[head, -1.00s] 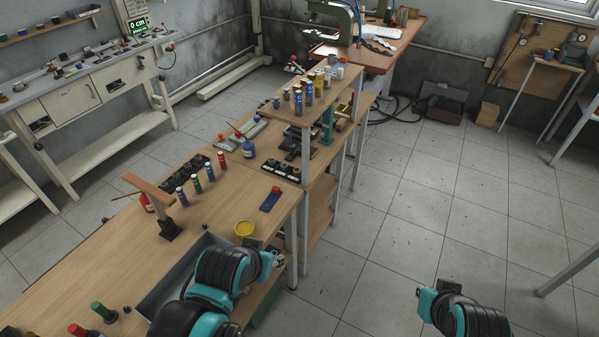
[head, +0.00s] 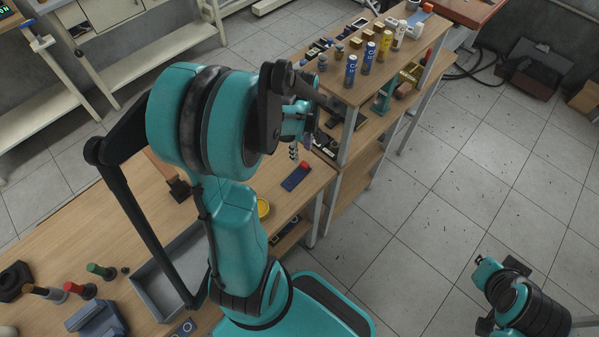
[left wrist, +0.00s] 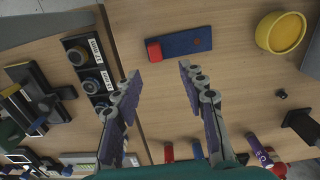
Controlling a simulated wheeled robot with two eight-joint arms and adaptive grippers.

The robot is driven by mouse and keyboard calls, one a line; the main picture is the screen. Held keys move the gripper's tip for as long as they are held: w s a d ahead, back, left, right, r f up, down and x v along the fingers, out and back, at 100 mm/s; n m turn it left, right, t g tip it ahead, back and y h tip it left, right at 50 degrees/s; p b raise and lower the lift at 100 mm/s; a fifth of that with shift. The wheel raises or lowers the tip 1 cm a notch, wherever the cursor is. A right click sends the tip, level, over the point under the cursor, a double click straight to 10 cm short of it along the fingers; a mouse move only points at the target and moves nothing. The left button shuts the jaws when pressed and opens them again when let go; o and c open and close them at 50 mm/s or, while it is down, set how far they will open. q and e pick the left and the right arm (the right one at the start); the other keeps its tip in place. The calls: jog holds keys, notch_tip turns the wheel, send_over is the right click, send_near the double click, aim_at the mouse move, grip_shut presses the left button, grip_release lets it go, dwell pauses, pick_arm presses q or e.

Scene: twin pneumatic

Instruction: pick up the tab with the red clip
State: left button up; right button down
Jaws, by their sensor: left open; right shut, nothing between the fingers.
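The dark blue tab (head: 293,181) with the red clip (head: 304,166) at one end lies flat on the wooden bench near its right edge. It also shows in the left wrist view as a blue tab (left wrist: 190,42) with a red clip (left wrist: 154,51) at its left end. My left gripper (left wrist: 160,70) is open and empty above the bench, its two fingers apart and pointing towards the tab. In the head view my left gripper (head: 302,143) hangs just beyond the tab, partly hidden by my arm. Part of my right arm shows at lower right, but I see no right fingers.
A yellow round container (left wrist: 281,32) stands near the tab. A black module with round knobs (left wrist: 91,78) is left of my fingers. A grey tray (head: 150,285) and several coloured-handled tools are on the near bench. A raised shelf (head: 345,92) with bottles stands beyond.

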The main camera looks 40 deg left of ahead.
aim_at(302, 162)
pick_arm(q)
notch_tip(302, 162, down, 2)
jog(key=shift+w+f+b, duration=0.1)
jog(key=shift+w+b, duration=0.05)
jog(key=shift+b, duration=0.2)
notch_tip(302, 162, down, 4)
jog(key=shift+w+f+b, duration=0.15)
jog(key=shift+f+b, duration=0.1)
jog(key=shift+b, duration=0.85)
jog(key=shift+r, duration=0.1)
jog(key=shift+c, duration=1)
grip_shut()
